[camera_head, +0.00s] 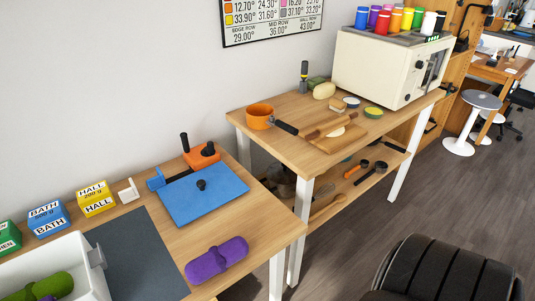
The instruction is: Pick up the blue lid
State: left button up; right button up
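The blue lid (208,196) is a flat, roughly square panel with a small dark knob (201,184) on top. Neither of my grippers shows in the head view.
A purple roll (216,259) lies in front of the lid. A white bin (92,276) with green rolls is at lower left. Yellow (96,199) and blue (48,220) labelled boxes stand along the wall. A second table (290,108) with kitchenware is behind right.

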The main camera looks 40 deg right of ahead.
aim_at(186, 199)
jog(key=z, duration=0.85)
jog(key=u, duration=1.35)
jog(key=k+l, duration=0.1)
jog(key=l, duration=0.4)
jog(key=k+l+z, duration=0.1)
jog(key=l, duration=0.35)
jog(key=k+l, duration=0.1)
jog(key=l, duration=0.4)
jog(key=k+z, duration=0.05)
